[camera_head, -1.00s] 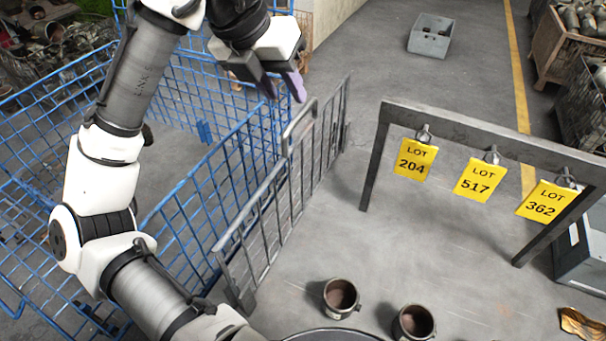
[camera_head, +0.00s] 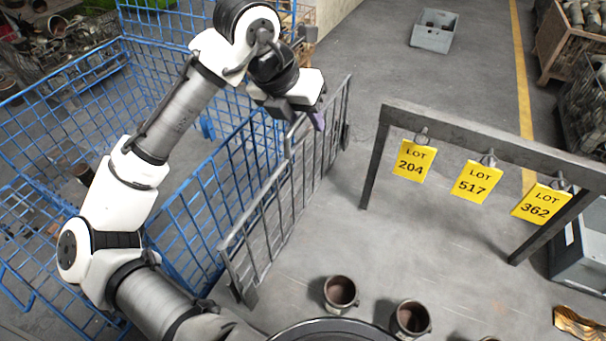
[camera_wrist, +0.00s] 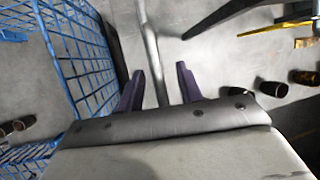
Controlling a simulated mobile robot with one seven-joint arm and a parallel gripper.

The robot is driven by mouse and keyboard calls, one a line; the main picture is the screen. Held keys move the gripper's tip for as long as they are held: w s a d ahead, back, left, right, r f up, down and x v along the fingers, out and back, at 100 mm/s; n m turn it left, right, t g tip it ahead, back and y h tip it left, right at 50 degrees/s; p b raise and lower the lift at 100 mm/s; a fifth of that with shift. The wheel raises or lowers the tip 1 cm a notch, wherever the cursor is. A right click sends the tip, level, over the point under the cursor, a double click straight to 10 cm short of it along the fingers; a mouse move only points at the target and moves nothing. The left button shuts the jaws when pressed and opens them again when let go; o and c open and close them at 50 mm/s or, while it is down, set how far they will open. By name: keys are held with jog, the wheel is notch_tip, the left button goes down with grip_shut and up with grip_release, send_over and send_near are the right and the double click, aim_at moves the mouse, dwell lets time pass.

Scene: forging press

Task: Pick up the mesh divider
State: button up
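The mesh divider appears to be the grey barred panel (camera_head: 268,222) standing upright on the floor, with a raised handle section at the middle of its top rail. My gripper (camera_head: 308,118) is above and near that raised section, partly hiding it. In the wrist view my gripper (camera_wrist: 159,71) is open, its two dark purple fingers apart. A grey rail of the divider (camera_wrist: 152,42) runs between the fingers in the picture. Whether the rail is inside the finger gap or still below it I cannot tell. No grip on it shows.
A blue wire cage (camera_head: 195,210) stands close along the divider's left side. A dark frame (camera_head: 465,130) with yellow lot tags (camera_head: 415,160) stands to the right. Round cups (camera_head: 341,293) are at the front. A grey bin (camera_head: 434,32) lies farther back. Floor between divider and frame is clear.

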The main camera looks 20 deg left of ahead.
jog(key=shift+f, duration=0.3)
dwell(0.5)
jog(key=shift+r, duration=0.1)
grip_shut()
